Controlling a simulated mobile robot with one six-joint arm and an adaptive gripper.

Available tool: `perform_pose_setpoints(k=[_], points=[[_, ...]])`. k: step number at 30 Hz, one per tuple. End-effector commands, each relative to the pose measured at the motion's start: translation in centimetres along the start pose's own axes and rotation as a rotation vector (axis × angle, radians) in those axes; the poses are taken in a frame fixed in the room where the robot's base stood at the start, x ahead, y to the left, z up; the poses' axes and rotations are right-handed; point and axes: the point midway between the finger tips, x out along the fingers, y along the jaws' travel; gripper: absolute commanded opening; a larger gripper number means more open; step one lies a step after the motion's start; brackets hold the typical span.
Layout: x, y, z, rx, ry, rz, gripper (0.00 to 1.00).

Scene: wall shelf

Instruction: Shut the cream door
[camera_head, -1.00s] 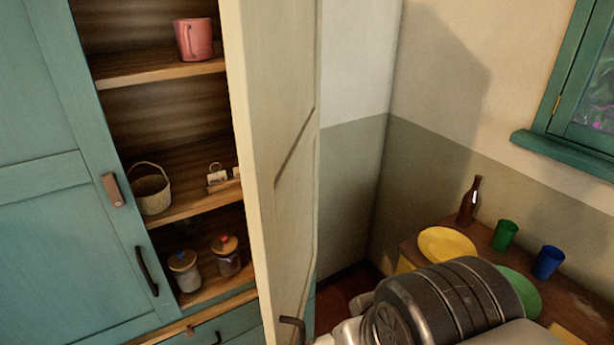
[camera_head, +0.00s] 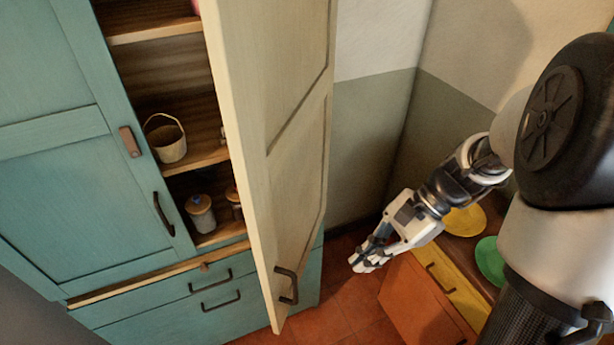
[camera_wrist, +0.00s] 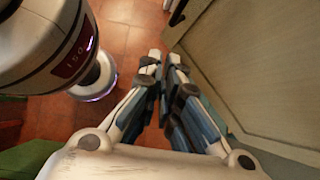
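The cream door (camera_head: 288,150) stands wide open on the right side of the cupboard, swung out toward me. Its dark handle (camera_head: 287,285) is low on its free edge. In the wrist view the door (camera_wrist: 250,65) fills the right side, with the handle (camera_wrist: 178,12) at the top. My gripper (camera_head: 362,264) hangs to the right of the door, over the floor, apart from the door and handle. Its fingertips (camera_wrist: 164,62) are drawn together with nothing visible between them.
The open shelves hold a basket (camera_head: 166,138) and lidded jars (camera_head: 201,213). A teal door (camera_head: 80,180) is shut on the left, above teal drawers (camera_head: 215,300). An orange cabinet (camera_head: 420,305) with plates stands at right, near my arm. Red-tiled floor (camera_head: 335,305) lies between.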

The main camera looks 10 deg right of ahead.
Motion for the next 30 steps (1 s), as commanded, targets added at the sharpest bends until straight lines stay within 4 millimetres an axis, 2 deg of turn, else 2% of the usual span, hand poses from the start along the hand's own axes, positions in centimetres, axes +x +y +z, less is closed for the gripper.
perform_pose_setpoints(k=[3,8,11,23,30], points=[[0.1,-0.5,-1.1,0.096,-0.067,-0.021,0.00],[0.8,-0.8,-1.5,0.129,-0.092,-0.029,0.00],[2.0,-0.7,-1.4,0.128,-0.092,-0.027,0.00],[10.4,-1.0,-0.7,0.125,-0.089,-0.024,0.00],[12.3,-1.4,1.8,0.123,-0.087,-0.027,0.00]])
